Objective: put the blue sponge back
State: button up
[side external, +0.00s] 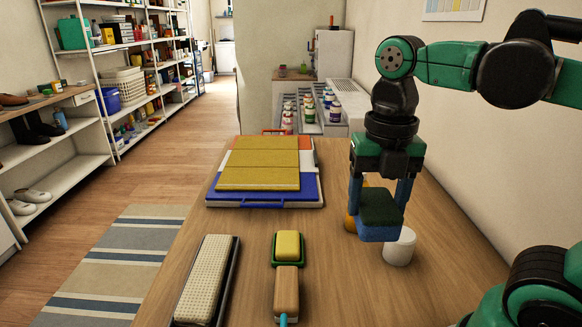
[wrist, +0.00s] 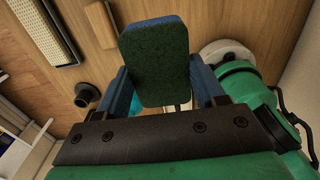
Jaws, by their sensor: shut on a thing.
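The blue sponge (side external: 380,228) has a blue body and a dark green scouring face. It hangs between the two blue fingers of my gripper (side external: 379,205), above the right part of the wooden table. My gripper is shut on it. In the wrist view the sponge (wrist: 155,62) shows its green face, between the fingers (wrist: 160,88). A yellow sponge (side external: 288,245) sits in a green dish on the table, left of my gripper. Whether the blue sponge touches anything below is hard to tell.
A white cylinder (side external: 400,248) stands close to the held sponge, with an orange object (side external: 350,222) partly hidden behind. A wooden-backed brush (side external: 286,288) and a pale textured block (side external: 207,275) lie at front left. A blue-edged tray (side external: 310,190) bears yellow cloths (side external: 258,178) farther back.

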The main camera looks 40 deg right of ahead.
notch_tip(320, 180, down, 18)
jog(key=shift+r, duration=0.15)
dwell(0.7)
jog(key=o, duration=1.2)
jog(key=shift+r, duration=0.1)
jog(key=shift+r, duration=5.85)
jog(key=w+m+t, duration=0.2)
jog(key=m, duration=0.7)
jog(key=w+m+t, duration=0.2)
jog(key=m, duration=0.7)
jog(key=w+m+t, duration=0.2)
jog(key=m+t, duration=0.1)
jog(key=m, duration=0.6)
jog(key=shift+w, duration=0.3)
